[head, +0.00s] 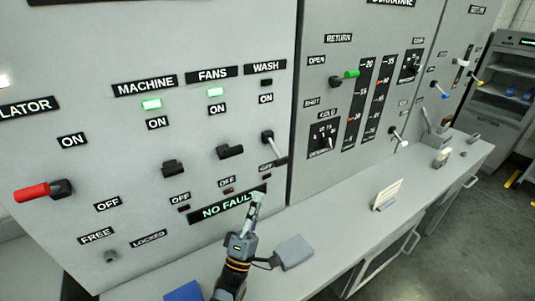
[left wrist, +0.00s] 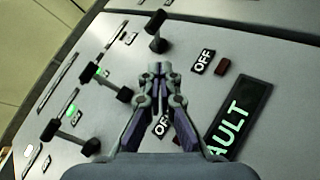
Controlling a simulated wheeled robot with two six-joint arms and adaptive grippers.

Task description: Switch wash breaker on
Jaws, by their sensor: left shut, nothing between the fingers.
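The wash breaker is the right one of three breakers on the grey panel. Its lever (head: 272,147) points down toward the OFF label, with a black grip at its end; it also shows in the left wrist view (left wrist: 156,36). The wash lamp (head: 266,83) above it is dark. My left gripper (head: 257,196) is shut and empty, in front of the NO FAULT display (head: 215,208), below the wash lever and apart from it. In the left wrist view the closed fingertips (left wrist: 157,68) appear just below the wash grip. My right gripper is not in view.
The fans breaker (head: 230,152) and machine breaker (head: 173,167) stand close by on the left, with green lamps lit above. A red handle (head: 35,191) is at far left. A grey counter (head: 345,238) bearing a small card stand (head: 386,195) runs below the panel.

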